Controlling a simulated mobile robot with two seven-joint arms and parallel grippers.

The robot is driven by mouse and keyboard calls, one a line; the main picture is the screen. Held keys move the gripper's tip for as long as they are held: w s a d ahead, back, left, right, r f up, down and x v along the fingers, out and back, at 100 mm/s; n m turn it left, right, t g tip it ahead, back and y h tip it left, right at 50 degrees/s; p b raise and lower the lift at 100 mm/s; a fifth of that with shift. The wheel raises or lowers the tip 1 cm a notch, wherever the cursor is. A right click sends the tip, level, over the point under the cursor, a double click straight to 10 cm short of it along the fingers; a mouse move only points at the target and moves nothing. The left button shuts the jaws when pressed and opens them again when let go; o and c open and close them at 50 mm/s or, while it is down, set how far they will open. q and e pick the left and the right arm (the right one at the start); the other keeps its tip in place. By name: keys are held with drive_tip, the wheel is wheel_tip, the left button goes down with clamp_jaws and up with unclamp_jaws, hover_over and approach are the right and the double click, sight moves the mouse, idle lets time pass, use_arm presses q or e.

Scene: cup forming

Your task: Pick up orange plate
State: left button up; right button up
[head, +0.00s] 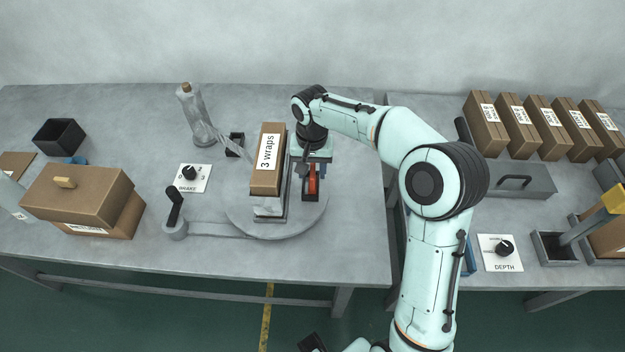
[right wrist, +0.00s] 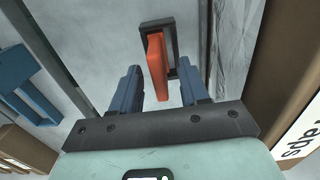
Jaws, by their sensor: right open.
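The orange plate (head: 311,182) stands on edge in a small dark holder (head: 313,196) on the round turntable, right of the box marked "3 wraps". In the right wrist view the orange plate (right wrist: 157,62) rises from its dark frame (right wrist: 172,40), between and beyond my fingertips. My right gripper (head: 308,165) is open above and just behind the plate in the head view; its blue fingers (right wrist: 160,88) show apart and empty in the right wrist view. I cannot tell whether a finger touches the plate.
The "3 wraps" box (head: 267,160) stands close beside my right gripper on the turntable (head: 240,222). A clear bottle-like dispenser (head: 195,115) and a brake dial (head: 190,175) are to the left. Several labelled boxes (head: 540,125) line the right table. A brown lidded box (head: 80,195) sits far left.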

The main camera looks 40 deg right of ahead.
wheel_tip(320, 180, down, 3)
drive_tip(key=shift+d+f, duration=0.1)
clamp_jaws()
idle(0.3)
